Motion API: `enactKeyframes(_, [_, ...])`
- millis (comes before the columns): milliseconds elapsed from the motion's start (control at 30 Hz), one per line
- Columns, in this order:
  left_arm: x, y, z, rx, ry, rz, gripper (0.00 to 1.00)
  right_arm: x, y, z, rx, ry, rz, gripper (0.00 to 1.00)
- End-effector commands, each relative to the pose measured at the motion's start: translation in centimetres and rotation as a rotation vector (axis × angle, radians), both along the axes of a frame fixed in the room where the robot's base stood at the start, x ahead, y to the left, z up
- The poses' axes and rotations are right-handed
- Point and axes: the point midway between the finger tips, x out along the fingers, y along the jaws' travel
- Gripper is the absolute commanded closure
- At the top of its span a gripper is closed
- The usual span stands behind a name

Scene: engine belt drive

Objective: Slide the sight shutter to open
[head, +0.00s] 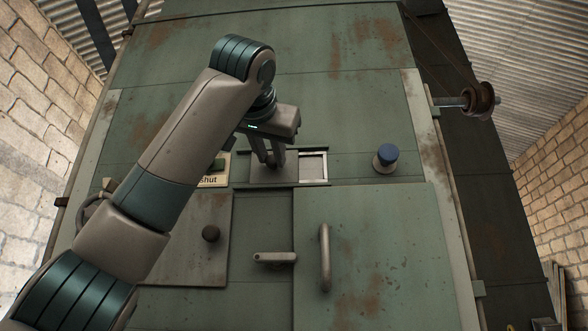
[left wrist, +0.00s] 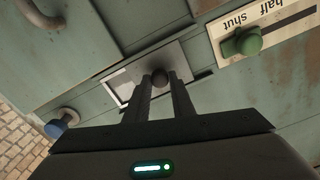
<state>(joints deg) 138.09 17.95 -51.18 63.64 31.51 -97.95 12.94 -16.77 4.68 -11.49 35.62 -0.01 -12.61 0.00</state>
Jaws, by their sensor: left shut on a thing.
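The sight shutter is a grey metal plate (head: 275,173) in a horizontal track on the green machine front. A pale framed window (head: 313,168) shows uncovered just right of it. In the left wrist view the shutter plate (left wrist: 186,60) carries a dark round knob (left wrist: 159,79), and the framed window (left wrist: 121,88) lies to its left. My left gripper (head: 268,163) is at the shutter, with its fingers (left wrist: 160,88) on either side of the knob, shut on it. The fingers hide part of the knob and plate. My right gripper is not in view.
A green knob (left wrist: 241,42) sits on a label plate reading "half shut", close beside the shutter. A blue knob (head: 386,158) stands out at the right. Below are a door handle (head: 325,258), a lever latch (head: 274,258) and a dark round knob (head: 211,233).

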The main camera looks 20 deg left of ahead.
Motion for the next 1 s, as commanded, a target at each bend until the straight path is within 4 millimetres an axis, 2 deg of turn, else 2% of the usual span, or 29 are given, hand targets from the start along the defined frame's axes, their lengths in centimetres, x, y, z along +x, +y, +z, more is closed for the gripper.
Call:
enactKeyframes(33, [-0.2, 1.2, -0.1, -0.004, -0.004, 0.002, 1.00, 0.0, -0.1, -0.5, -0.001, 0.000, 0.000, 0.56])
enactKeyframes(200, [-0.7, 2.9, 0.0, -0.002, -0.004, 0.002, 1.00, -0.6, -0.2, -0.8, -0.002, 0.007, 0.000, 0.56])
enactKeyframes(333, [-0.8, 3.1, 0.1, -0.001, -0.003, 0.003, 1.00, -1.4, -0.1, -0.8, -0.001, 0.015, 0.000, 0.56])
enactKeyframes(500, [-0.8, 3.1, 0.1, -0.001, -0.003, 0.003, 1.00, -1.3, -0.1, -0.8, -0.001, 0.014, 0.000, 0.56])
enactKeyframes(533, [-0.8, 3.1, 0.1, -0.001, -0.003, 0.003, 0.71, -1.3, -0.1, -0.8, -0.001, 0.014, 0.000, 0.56])
enactKeyframes(600, [-0.8, 3.1, 0.1, -0.001, -0.003, 0.003, 0.59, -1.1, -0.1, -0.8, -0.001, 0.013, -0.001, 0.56])
enactKeyframes(1000, [-1.0, 2.9, 0.0, -0.001, -0.002, 0.002, 0.59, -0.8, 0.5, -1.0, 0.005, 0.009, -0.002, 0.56])
